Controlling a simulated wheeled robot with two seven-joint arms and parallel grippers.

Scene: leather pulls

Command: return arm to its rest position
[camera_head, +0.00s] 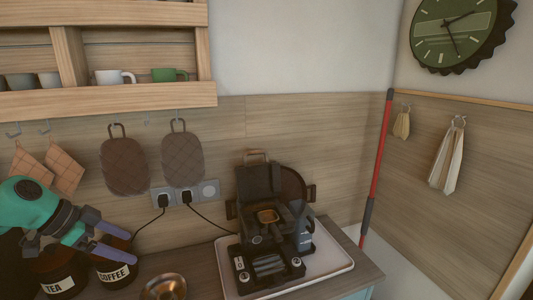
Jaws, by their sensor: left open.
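My left arm, teal with dark joints, comes in at the lower left. My left gripper (131,247) is open, with its two purple-grey fingers pointing right. It is in front of and above the dark jars labelled TEA (62,284) and COFFEE (116,276), and partly hides them. I see nothing between its fingers. I cannot tell whether it touches the COFFEE jar. My right gripper is not in view.
A dark coffee machine (262,213) stands on a white tray (337,268) on the counter. A copper-coloured bowl (163,287) sits at the front edge of view. Pot holders (124,165) hang below a wooden shelf (120,101). A red pole (378,150) leans in the corner.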

